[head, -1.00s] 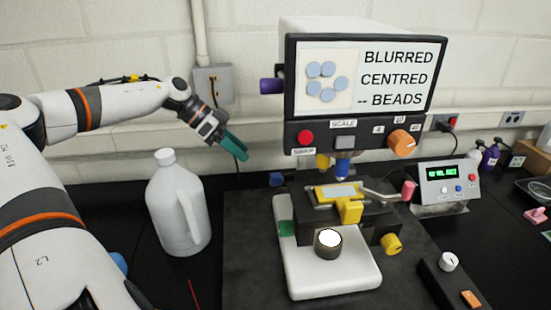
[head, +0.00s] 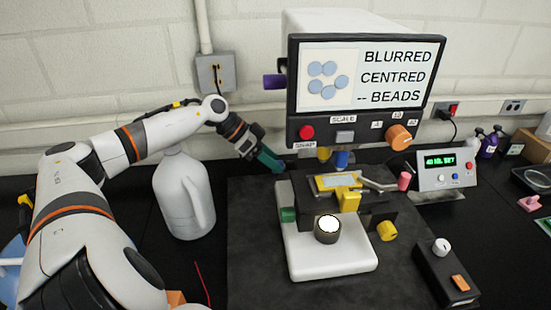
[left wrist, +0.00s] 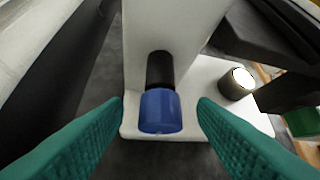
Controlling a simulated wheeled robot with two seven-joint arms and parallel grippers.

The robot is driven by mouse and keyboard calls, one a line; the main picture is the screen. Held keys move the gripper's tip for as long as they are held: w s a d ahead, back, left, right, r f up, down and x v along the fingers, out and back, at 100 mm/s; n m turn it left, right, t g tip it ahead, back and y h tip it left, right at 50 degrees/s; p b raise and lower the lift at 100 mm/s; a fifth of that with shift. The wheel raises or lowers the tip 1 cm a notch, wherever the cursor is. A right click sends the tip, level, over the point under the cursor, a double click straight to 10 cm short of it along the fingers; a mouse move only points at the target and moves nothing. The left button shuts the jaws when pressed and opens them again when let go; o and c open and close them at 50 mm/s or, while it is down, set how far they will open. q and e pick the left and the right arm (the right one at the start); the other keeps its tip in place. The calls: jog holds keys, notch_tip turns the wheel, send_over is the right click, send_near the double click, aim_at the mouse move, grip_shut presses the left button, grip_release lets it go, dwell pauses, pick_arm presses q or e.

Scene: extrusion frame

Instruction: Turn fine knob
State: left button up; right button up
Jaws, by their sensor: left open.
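The microscope (head: 365,80) has a screen reading "BLURRED CENTRED -- BEADS" with several blue discs. In the left wrist view, a blue knob (left wrist: 160,110) on a black shaft sticks out from the white microscope body. My left gripper (head: 272,162) has green fingers and is at the left side of the microscope, hiding the blue knob in the head view. In the left wrist view the gripper (left wrist: 160,115) is open, with a finger on each side of the blue knob and gaps visible on both sides. My right gripper is not in view.
A white jug (head: 183,195) stands left of the microscope, close below my left forearm. A purple knob (head: 273,82) is on the screen housing's side. A yellow knob (head: 387,231), a control box (head: 446,275) and a green-display unit (head: 447,170) are on the right.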

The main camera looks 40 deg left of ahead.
pick_arm(q)
jog(key=shift+w+d+f, duration=0.3)
jog(key=shift+d+f, duration=0.1)
jog(key=shift+f, duration=0.1)
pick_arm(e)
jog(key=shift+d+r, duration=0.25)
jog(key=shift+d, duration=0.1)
pick_arm(q)
jog(key=shift+c, duration=0.3)
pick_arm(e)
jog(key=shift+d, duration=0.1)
